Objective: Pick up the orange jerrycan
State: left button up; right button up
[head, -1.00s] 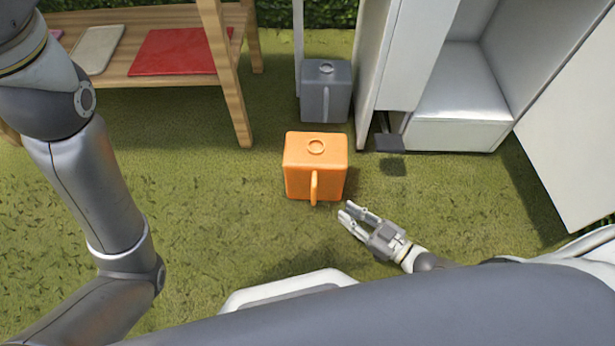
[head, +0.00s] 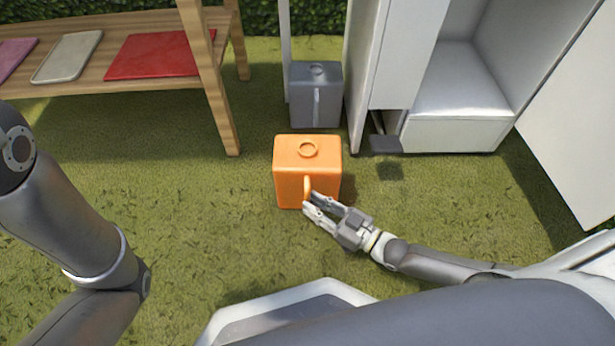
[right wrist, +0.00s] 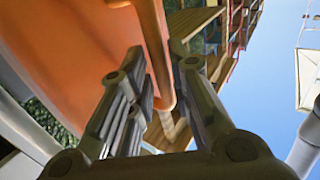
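The orange jerrycan (head: 292,176) stands upright on the grass in the middle of the head view, its handle (head: 307,187) facing me. My right gripper (head: 311,202) is at this handle, low on the can's near side. In the right wrist view the jerrycan (right wrist: 75,60) fills the upper left. Its handle (right wrist: 153,45) runs down between the two fingers, which are open with gaps beside the handle. My left arm shows at the left of the head view, but its gripper is out of sight.
A grey jerrycan (head: 301,98) stands just behind the orange one. A white cabinet (head: 455,135) with open doors is at the right. A wooden shelf (head: 95,84) with a red folder-like item (head: 152,56) is at the left. The grass in front is clear.

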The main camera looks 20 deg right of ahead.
jog(key=shift+b+x, duration=0.5)
jog(key=shift+x, duration=0.9)
grip_shut()
jog(key=shift+r, duration=0.2)
